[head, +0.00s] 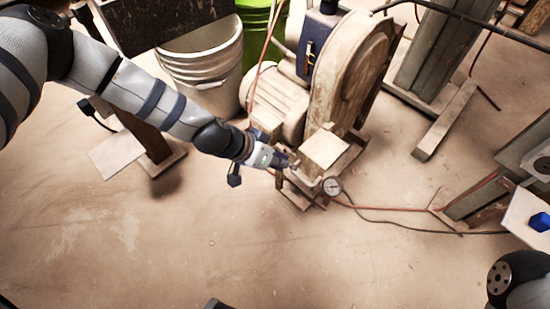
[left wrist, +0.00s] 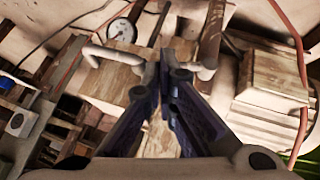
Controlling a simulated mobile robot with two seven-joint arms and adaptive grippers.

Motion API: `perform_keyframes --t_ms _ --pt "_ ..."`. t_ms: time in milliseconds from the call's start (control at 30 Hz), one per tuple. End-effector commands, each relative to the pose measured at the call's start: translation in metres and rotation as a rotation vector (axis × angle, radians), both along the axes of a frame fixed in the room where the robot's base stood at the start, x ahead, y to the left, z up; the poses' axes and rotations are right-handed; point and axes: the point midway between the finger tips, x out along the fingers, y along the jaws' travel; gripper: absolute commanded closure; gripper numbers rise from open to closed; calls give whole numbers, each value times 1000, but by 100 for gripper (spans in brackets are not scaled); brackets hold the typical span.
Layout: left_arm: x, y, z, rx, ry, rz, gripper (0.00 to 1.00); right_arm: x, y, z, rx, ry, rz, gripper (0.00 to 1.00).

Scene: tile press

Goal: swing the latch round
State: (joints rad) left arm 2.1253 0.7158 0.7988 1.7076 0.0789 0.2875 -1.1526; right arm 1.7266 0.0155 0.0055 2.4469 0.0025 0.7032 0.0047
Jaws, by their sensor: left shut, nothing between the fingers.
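My left gripper (head: 288,161) is shut and empty, beside the wooden block (head: 325,148) on the front of the machine. In the left wrist view the shut dark fingers (left wrist: 166,78) lie over a wooden surface (left wrist: 122,72). A pale bent rod (left wrist: 100,52) shows left of the fingertips and another pale bent piece (left wrist: 205,70) right of them. I cannot tell for certain which part is the latch, or whether the fingers touch either piece. My right gripper is out of view.
A round gauge (head: 332,186) with a hose stands close to the gripper. The machine's tall rounded housing (head: 350,75) rises behind it. White buckets (head: 203,60) and a green bucket (head: 257,35) stand behind my left arm. The floor in front (head: 200,240) is clear.

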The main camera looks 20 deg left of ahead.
Motion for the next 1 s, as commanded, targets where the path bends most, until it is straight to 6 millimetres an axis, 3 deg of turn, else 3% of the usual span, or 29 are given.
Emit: perform_keyframes --t_ms 267,533,1000 --pt "0 -1 1 8 -2 -1 100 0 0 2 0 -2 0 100" --pt "-2 -5 1 185 -65 -4 100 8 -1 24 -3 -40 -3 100" --pt "-2 -4 -3 212 -78 -1 100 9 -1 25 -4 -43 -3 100"
